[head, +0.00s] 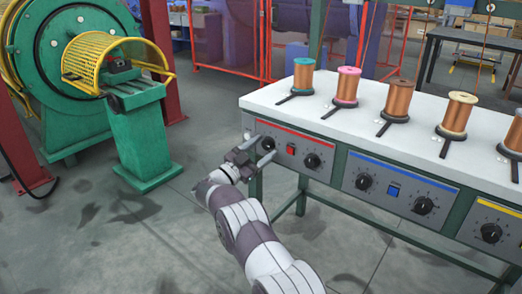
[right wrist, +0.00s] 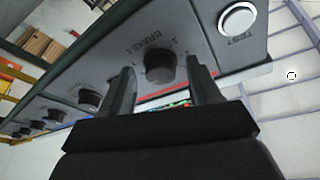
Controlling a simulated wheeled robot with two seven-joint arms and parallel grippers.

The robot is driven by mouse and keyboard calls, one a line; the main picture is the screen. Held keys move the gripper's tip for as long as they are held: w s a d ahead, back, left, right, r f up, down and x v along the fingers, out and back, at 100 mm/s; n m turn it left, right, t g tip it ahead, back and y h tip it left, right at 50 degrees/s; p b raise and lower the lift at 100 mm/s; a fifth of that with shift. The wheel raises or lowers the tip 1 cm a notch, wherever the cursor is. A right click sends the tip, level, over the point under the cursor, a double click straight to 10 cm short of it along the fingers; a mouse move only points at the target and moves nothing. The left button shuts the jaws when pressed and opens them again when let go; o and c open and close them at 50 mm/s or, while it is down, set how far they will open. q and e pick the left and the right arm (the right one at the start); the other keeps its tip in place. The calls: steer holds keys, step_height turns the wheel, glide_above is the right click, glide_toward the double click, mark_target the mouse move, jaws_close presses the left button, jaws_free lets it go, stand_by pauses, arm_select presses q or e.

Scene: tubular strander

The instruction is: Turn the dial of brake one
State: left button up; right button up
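The brake one dial (right wrist: 160,67) is a black knob on a grey panel, beside the lettering "BRAKE 1" in the right wrist view. In the head view it is the left black dial (head: 268,144) on the red-striped panel. My right gripper (head: 256,154) is at the left end of this panel. In the right wrist view my right gripper (right wrist: 162,72) is open, with one finger on each side of the dial. Gaps show between the fingers and the dial; whether the fingertips reach its depth is hard to tell. My left gripper is not in view.
A silver button (right wrist: 238,19) marked "TEST" sits near the dial. A red button (head: 291,149) and another dial (head: 312,161) are to the right. Copper spools (head: 347,87) stand on the white tabletop (head: 270,97). A green machine (head: 145,125) stands left; floor between is clear.

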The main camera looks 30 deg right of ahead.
steer(key=shift+a, duration=0.15)
steer(key=p+v, duration=0.4)
steer(key=v, duration=0.8)
steer(key=shift+s+a, duration=0.15)
